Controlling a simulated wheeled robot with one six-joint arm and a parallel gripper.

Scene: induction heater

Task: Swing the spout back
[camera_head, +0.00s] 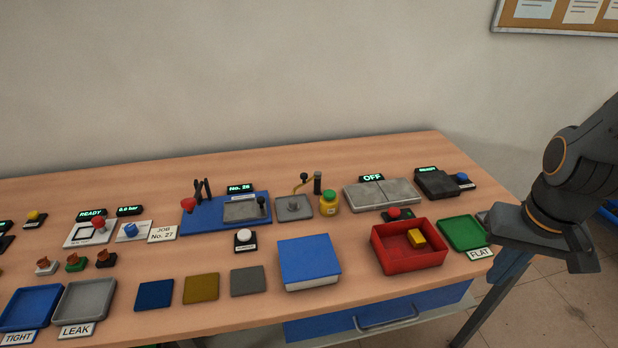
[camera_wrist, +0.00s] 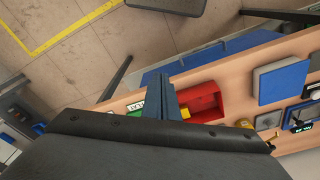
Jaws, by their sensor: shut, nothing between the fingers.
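The spout (camera_head: 304,184) is a thin brass-coloured arm on a dark upright post (camera_head: 317,183) near the back of the table. My gripper (camera_head: 505,275) is off the table's right end, well away from the spout. In the wrist view, its blue fingers (camera_wrist: 155,82) are together and empty. I cannot make out the spout clearly there.
A yellow jar with green lid (camera_head: 329,202) stands beside the post. A grey slab (camera_head: 382,194) under an OFF display is to its right. A red bin (camera_head: 408,248) holding a yellow block and a blue box (camera_head: 309,262) lie in front. The wall is behind.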

